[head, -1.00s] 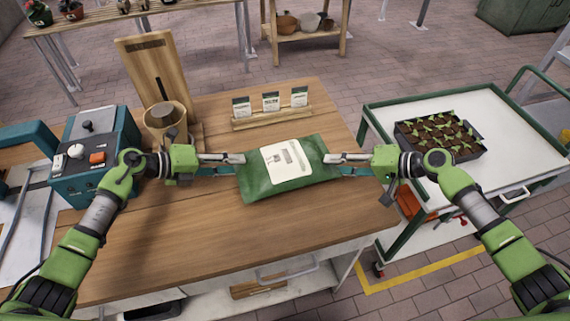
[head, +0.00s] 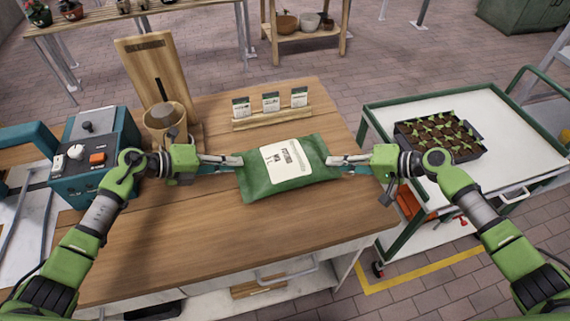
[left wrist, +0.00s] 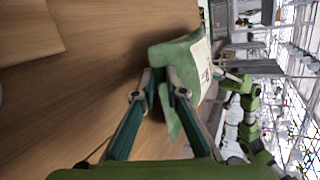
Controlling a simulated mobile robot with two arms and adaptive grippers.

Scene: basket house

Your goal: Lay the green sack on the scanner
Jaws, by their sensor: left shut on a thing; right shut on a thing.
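The green sack (head: 270,189) with a white label is held between my two grippers above the wooden counter, with its label facing up. My left gripper (head: 238,160) is shut on its left end. My right gripper (head: 331,160) is shut on its right end. In the left wrist view, the sack (left wrist: 180,55) is pinched at its near edge by the left fingers (left wrist: 165,80). I cannot tell from the head view how high the sack is above the counter. I cannot make out a scanner for certain in these views.
The wooden counter (head: 200,240) is bare in front of the sack. Behind it stands a rack with several seed packets (head: 271,102). A teal machine (head: 95,155) and a wooden stand with a pot (head: 165,120) are left. A cart (head: 500,100) with a seedling tray (head: 440,138) stands right.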

